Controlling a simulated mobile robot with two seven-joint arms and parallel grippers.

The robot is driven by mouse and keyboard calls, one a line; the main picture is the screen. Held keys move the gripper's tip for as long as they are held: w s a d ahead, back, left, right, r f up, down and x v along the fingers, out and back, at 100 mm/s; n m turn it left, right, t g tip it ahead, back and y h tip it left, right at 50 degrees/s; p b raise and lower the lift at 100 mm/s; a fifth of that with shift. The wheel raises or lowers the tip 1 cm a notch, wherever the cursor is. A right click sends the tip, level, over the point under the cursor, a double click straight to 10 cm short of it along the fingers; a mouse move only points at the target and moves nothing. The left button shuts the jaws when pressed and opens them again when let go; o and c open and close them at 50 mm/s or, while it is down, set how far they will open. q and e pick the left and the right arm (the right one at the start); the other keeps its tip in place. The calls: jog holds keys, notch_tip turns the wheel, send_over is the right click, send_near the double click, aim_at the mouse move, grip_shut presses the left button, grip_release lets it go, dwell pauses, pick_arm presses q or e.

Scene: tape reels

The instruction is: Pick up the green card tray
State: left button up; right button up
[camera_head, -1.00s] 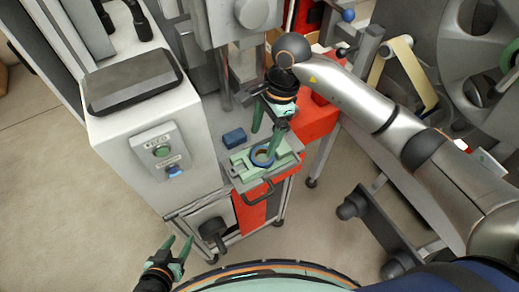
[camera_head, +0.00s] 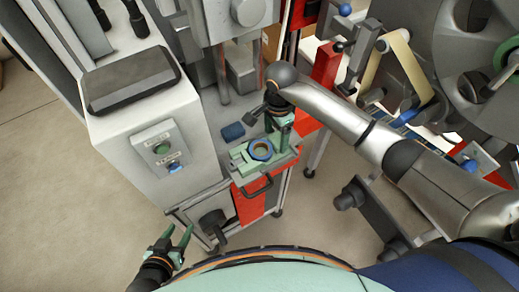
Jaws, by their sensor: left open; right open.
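The green card tray (camera_head: 239,158) lies on the small red-sided bench (camera_head: 248,205) near the middle of the head view. A blue-rimmed ring (camera_head: 261,149) sits on it. My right gripper (camera_head: 279,137) is open, with its green fingers pointing down at the tray's far right side, behind and beside the ring. Its fingers overlap in this view, and I cannot tell whether they touch the tray. My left gripper (camera_head: 181,237) is open and empty, low at the left, well apart from the tray.
A small blue block (camera_head: 233,132) lies behind the tray. A white machine cabinet with a button box (camera_head: 163,153) stands to the left. A dark handle (camera_head: 257,187) sticks out at the bench front. A large grey reel machine (camera_head: 450,60) stands at the right. Floor is clear at lower left.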

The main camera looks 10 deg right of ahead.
jog(key=shift+f, duration=0.95)
jog(key=shift+r, duration=0.1)
grip_shut()
